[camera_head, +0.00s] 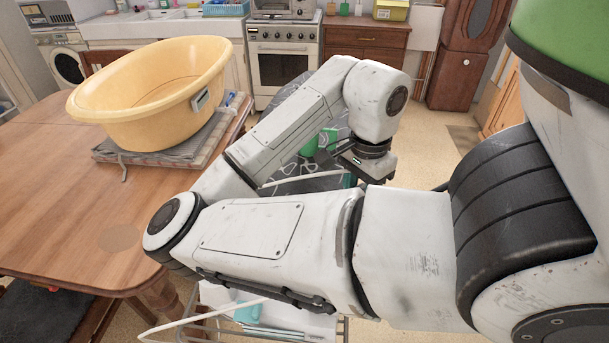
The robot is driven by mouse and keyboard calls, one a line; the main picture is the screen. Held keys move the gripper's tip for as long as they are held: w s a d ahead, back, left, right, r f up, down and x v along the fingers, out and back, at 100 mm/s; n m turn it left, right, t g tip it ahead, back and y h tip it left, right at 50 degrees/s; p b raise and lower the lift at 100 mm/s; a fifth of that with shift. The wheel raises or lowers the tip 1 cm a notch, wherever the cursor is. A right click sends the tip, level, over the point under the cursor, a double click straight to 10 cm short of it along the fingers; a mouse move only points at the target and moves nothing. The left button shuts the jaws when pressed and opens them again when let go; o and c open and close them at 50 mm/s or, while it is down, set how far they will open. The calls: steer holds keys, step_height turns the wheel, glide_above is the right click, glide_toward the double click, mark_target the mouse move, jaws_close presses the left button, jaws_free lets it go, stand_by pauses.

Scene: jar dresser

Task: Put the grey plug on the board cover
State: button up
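The board cover (335,128) is dark with a pale pattern. It lies behind my arm in the middle of the view, and my arm hides much of it. My gripper (328,160) is over the cover at the arm's far end, small and dark, partly against the cover. I cannot tell whether its fingers are open or shut, or whether they hold anything. I cannot make out the grey plug for certain; it may be hidden behind my arm or gripper. A green object (312,143) shows on or above the cover beside my gripper.
A wooden table (50,185) fills the left. A yellow tub (150,125) stands on folded grey cloth (160,157) there. A white rack or basket (270,318) with teal items is below my arm. A stove (284,60) and cabinets stand behind. Floor is clear at right.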

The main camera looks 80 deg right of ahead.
steer(key=shift+w+d+f, duration=0.9)
steer(key=shift+w+f, duration=1)
steer(key=shift+f, duration=0.15)
steer(key=shift+w+d+f, duration=0.85)
steer(key=shift+w+f, duration=1.05)
steer(key=shift+f, duration=0.2)
steer(key=shift+w+d+f, duration=0.9)
steer(key=shift+w+f, duration=1)
steer(key=shift+f, duration=0.15)
steer(key=shift+f, duration=0.15)
steer(key=o, duration=1.1)
steer(key=shift+c, duration=0.2)
step_height(320, 180, up, 12)
steer(key=shift+r, duration=0.2)
